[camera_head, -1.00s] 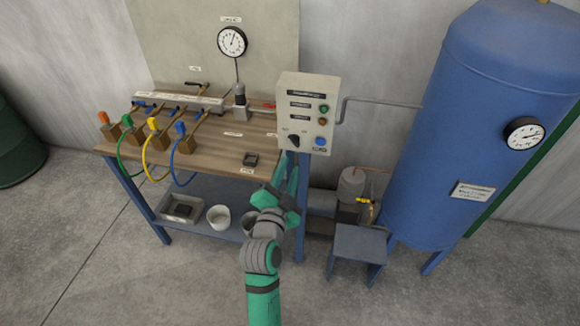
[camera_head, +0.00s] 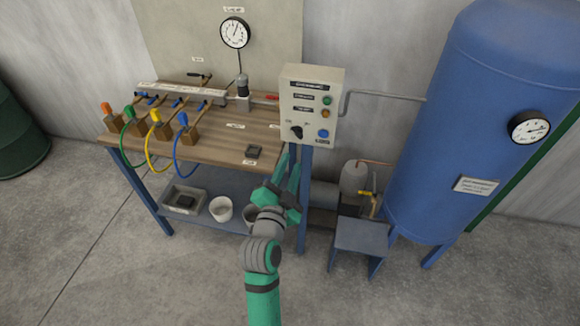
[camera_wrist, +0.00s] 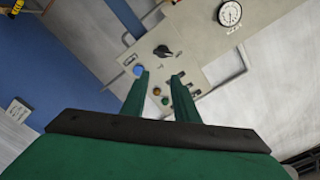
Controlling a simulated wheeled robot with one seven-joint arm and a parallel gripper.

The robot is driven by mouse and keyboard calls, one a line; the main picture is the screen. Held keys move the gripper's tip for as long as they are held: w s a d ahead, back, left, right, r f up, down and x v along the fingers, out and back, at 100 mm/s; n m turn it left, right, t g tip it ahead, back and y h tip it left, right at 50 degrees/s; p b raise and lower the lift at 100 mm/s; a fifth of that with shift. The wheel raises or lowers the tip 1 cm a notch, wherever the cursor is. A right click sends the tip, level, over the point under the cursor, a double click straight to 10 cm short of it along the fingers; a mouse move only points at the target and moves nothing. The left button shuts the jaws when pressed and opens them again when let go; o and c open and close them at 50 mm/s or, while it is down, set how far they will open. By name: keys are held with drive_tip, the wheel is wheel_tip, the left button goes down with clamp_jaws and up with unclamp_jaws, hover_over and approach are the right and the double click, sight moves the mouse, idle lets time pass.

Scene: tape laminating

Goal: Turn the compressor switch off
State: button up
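The compressor switch is a black rotary knob (camera_head: 297,131) at the lower left of the light grey control panel (camera_head: 288,90). In the wrist view the knob (camera_wrist: 162,51) lies just beyond and between the fingertips, and the panel (camera_wrist: 188,62) is seen turned around. The knob's labels are too small to read. My gripper (camera_head: 289,170) is green and in front of and below the panel in the head view. In the wrist view my gripper (camera_wrist: 160,75) has its two fingers apart with nothing between them, and the knob is untouched.
The panel also carries a blue button (camera_head: 324,133), an amber one (camera_head: 326,113) and a green one (camera_head: 327,101). A wooden bench (camera_head: 215,151) with hoses stands left. A blue tank (camera_head: 440,130) and a small grey stand (camera_head: 360,236) are to the right.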

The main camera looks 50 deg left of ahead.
drive_tip(key=v, duration=1)
drive_tip(key=shift+s+d, duration=0.15)
drive_tip(key=shift+s, duration=0.1)
drive_tip(key=s+d+f+n+h, duration=0.1)
drive_tip(key=d+f+h, duration=0.1)
drive_tip(key=d+f, duration=0.55)
drive_tip(key=s+d+f+n+h, duration=0.15)
drive_tip(key=d+f, duration=0.35)
drive_tip(key=d, duration=0.6)
drive_tip(key=s+d+f+h, duration=0.2)
drive_tip(key=s+d+h, duration=0.4)
drive_tip(key=s+d, duration=0.8)
drive_tip(key=d, duration=0.2)
drive_tip(key=shift+d, duration=0.35)
